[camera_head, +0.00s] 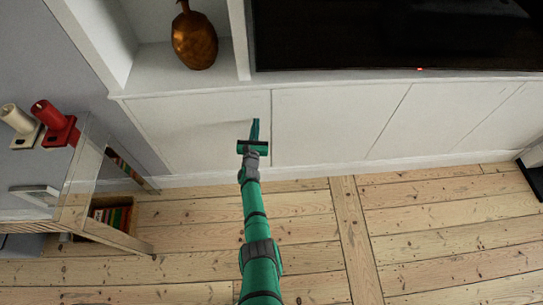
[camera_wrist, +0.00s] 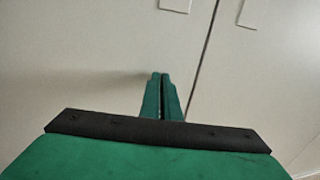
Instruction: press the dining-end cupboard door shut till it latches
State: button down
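The white cupboard door at the left end of the low row (camera_head: 190,135) stands in front of my gripper. It looks flush or nearly flush with its neighbour; I cannot tell if it is latched. My gripper (camera_head: 255,124) is at the door's right part, close to the seam. In the wrist view the green fingers (camera_wrist: 162,76) are together, empty, and point at the door's pale face (camera_wrist: 80,60), left of the dark seam. The fingertips look very near or touching the face; I cannot tell which.
More white doors (camera_head: 335,125) run to the right under a dark screen (camera_head: 400,35). A copper vase (camera_head: 194,38) stands on the shelf above. A small glass-topped table (camera_head: 85,175) with red and cream candles is at the left. The floorboards (camera_head: 310,230) are clear.

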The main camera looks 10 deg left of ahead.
jog(key=s+d, duration=0.1)
jog(key=s, duration=1.2)
jog(key=shift+d, duration=0.3)
dwell(0.8)
jog(key=s+d+r+n, duration=0.1)
jog(key=s+d+n, duration=0.45)
jog(key=s, duration=0.35)
jog(key=s+d+r+n, duration=0.1)
jog(key=s+d+n, duration=0.3)
jog(key=s+n, duration=0.3)
jog(key=s+d+r+n, duration=0.2)
jog(key=s+d+n, duration=0.25)
jog(key=s, duration=0.55)
jog(key=s+d+r+n+g+h, duration=0.1)
jog(key=s+d+r+n, duration=0.1)
jog(key=s+r+n, duration=0.6)
jog(key=s+d+r+n+g+h, duration=0.1)
jog(key=s+d+r+n, duration=0.2)
jog(key=s+r+n, duration=0.6)
jog(key=shift+s+d+r+n, duration=0.25)
jog(key=shift+s+d+n, duration=0.05)
jog(key=shift+s, duration=0.25)
jog(key=shift+d, duration=0.1)
